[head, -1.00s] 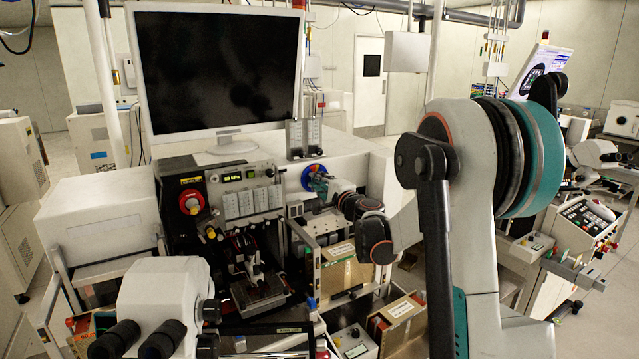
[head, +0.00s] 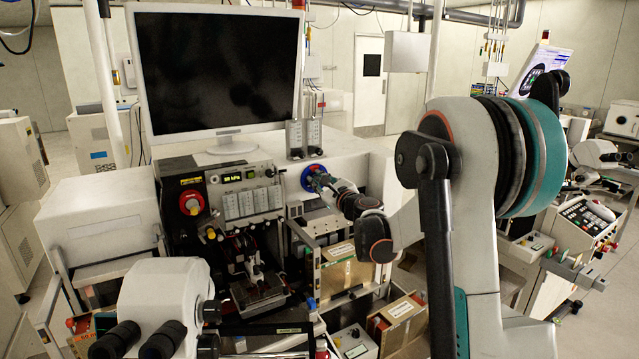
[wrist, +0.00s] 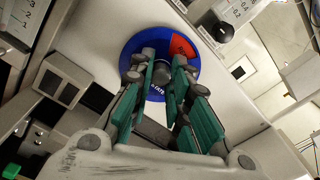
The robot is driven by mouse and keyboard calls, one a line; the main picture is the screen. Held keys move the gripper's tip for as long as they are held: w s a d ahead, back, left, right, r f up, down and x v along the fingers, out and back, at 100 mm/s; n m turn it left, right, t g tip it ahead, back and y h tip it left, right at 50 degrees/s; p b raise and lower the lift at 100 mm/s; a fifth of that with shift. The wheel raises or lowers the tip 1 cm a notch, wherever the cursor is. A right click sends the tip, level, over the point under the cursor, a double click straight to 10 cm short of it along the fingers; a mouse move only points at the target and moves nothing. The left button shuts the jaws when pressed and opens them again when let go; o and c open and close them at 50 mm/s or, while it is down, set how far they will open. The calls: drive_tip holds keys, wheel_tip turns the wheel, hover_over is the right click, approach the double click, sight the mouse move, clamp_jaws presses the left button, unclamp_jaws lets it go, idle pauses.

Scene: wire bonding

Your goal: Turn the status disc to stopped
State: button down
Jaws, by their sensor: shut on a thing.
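The status disc (head: 307,174) is on the pale front of the machine, right of the black panel. In the wrist view it is a blue disc (wrist: 134,47) with a red sector (wrist: 182,46) at the upper right and a pale lettered area at its lower edge, too small to read surely. A dark round knob stands at its middle. My gripper (wrist: 162,64) is shut on the knob, one teal finger on each side. It also shows in the head view (head: 321,182), covering part of the disc.
A black control panel (head: 190,250) with a red-and-yellow switch (head: 191,202) lies left of the disc. A monitor (head: 217,75) stands above. Boxes and fixtures (head: 345,272) sit below my wrist. A black knob (wrist: 223,32) is beyond the disc.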

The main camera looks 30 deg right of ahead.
drive_tip(key=m, duration=1)
drive_tip(key=shift+m, duration=2.3)
drive_tip(key=c, duration=1.5)
unclamp_jaws()
drive_tip(key=shift+s+d, duration=0.1)
drive_tip(key=shift+s, duration=0.05)
